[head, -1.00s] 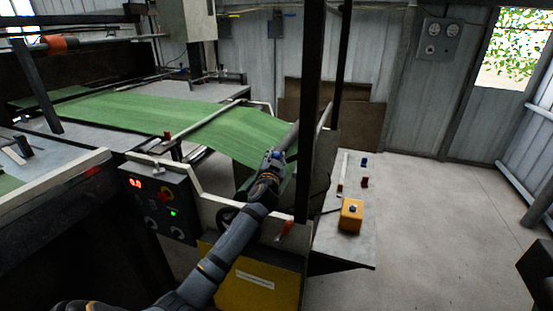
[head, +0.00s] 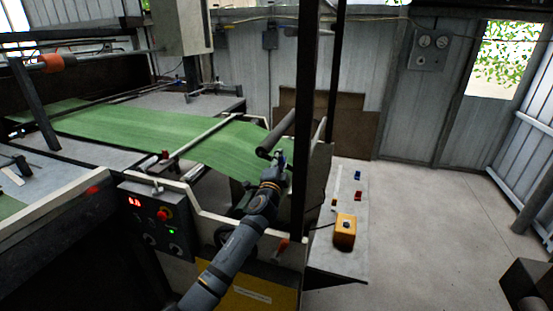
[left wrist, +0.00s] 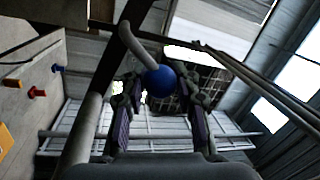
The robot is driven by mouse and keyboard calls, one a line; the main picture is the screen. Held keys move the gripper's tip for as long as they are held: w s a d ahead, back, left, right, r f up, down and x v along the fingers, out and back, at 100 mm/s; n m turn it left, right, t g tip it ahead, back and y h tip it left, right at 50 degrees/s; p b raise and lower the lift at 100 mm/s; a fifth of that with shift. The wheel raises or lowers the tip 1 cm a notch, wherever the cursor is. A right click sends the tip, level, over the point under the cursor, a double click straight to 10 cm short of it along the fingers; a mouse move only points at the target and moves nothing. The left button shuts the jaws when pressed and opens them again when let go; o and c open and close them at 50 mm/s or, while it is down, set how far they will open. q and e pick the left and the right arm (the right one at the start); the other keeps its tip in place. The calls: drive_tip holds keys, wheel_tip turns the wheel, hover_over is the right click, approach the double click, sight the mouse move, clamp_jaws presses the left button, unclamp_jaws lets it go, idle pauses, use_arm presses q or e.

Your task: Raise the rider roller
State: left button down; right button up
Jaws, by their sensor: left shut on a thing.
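The rider roller (head: 277,137) is a dark cylinder at the right end of the green web (head: 170,138), beside a black post. Its near end shows clear above the web's edge. My left gripper (head: 282,160) is just below the roller, beside the machine's side frame. In the left wrist view a blue ball knob (left wrist: 160,81) on a bent grey lever (left wrist: 135,45) sits between the fingers of my left gripper (left wrist: 160,103). The gripper is shut on the knob; the exact contact is hard to see. My right gripper is not in view.
A control panel (head: 157,222) with a red button is on the machine's near side. A side table (head: 325,262) holds an orange box (head: 345,231) and small red and blue pieces. Black posts (head: 306,120) stand close to my arm.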

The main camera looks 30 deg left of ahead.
use_arm(q)
drive_tip(key=m, duration=0.1)
drive_tip(key=d+r+m+h+p, duration=0.1)
drive_tip(key=m, duration=0.1)
drive_tip(key=shift+w+d+r, duration=0.15)
drive_tip(key=shift+m, duration=0.5)
drive_tip(key=c, duration=1)
unclamp_jaws()
drive_tip(key=shift+d, duration=0.1)
drive_tip(key=shift+f, duration=0.2)
